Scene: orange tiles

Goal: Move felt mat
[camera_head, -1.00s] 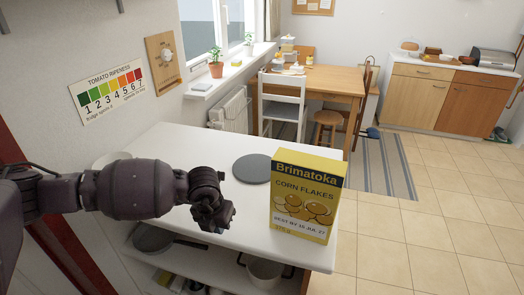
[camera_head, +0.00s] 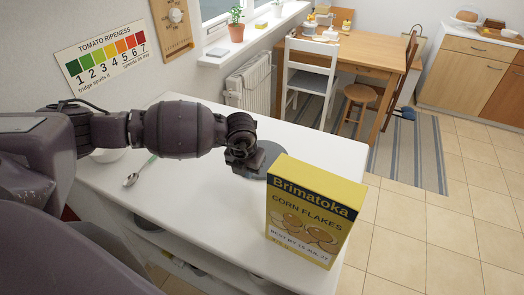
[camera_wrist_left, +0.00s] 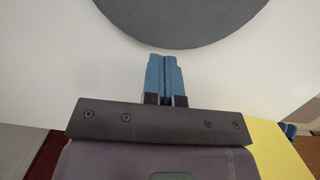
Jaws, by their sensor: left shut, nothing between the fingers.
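The felt mat (camera_head: 270,155) is a round dark grey disc lying flat on the white counter (camera_head: 200,205). In the head view my left gripper and forearm hide its left part. In the left wrist view the mat (camera_wrist_left: 185,20) fills the top middle, just beyond the fingertips. My left gripper (camera_wrist_left: 166,58) has its blue fingers together with nothing between them. They point at the mat's near edge with a strip of bare white counter between. In the head view the left gripper (camera_head: 243,168) hangs by the mat's left side. My right gripper is not in view.
A yellow corn flakes box (camera_head: 314,212) stands upright right of the mat, near the counter's front edge. A white chair (camera_head: 306,75) and wooden table (camera_head: 345,57) stand beyond.

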